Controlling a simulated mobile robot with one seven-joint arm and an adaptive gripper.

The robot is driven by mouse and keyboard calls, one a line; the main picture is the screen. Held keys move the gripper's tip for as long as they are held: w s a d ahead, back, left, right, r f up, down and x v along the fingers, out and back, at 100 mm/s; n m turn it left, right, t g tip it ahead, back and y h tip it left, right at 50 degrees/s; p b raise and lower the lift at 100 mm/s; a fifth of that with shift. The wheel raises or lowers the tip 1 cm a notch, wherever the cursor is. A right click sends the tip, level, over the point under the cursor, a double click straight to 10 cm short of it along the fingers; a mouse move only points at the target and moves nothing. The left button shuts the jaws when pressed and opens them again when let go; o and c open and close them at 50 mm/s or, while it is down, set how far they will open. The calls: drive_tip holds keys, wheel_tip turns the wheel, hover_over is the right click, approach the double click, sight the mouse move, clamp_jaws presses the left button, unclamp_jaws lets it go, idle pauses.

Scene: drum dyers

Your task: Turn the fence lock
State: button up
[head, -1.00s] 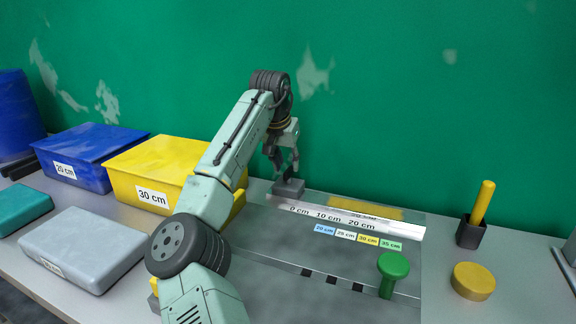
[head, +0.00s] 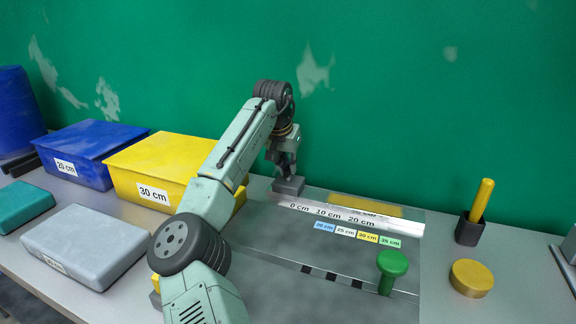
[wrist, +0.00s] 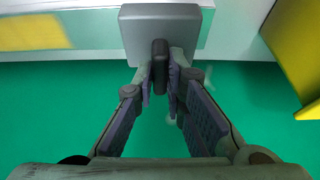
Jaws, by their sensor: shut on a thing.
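The fence lock looks like a small grey block (head: 289,187) with an upright dark fin-like knob, at the left end of the white ruler strip (head: 390,222). In the wrist view the grey block (wrist: 165,22) is at the top centre, and the dark knob (wrist: 160,58) stands out from it towards me. My gripper (wrist: 161,82) is shut on this knob, one finger on each side. In the head view my gripper (head: 287,172) is right above the block, and its fingers hide most of the knob.
A yellow box (head: 150,172) and a blue box stand left of my arm, with a grey case (head: 85,245) in front. A green knob (head: 392,264) rises from the metal plate's front right. A yellow disc (head: 471,278) and a dark cup (head: 469,231) are further right.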

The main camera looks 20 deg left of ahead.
clamp_jaws()
drive_tip(key=n+y, duration=0.1)
drive_tip(key=n, duration=0.1)
drive_tip(key=shift+d+n, duration=0.2)
drive_tip(key=shift+n, duration=0.2)
drive_tip(key=shift+a+n+y+p, duration=0.1)
drive_tip(key=shift+n+y+p, duration=0.35)
drive_tip(key=shift+n, duration=0.85)
drive_tip(key=o, duration=0.7)
unclamp_jaws()
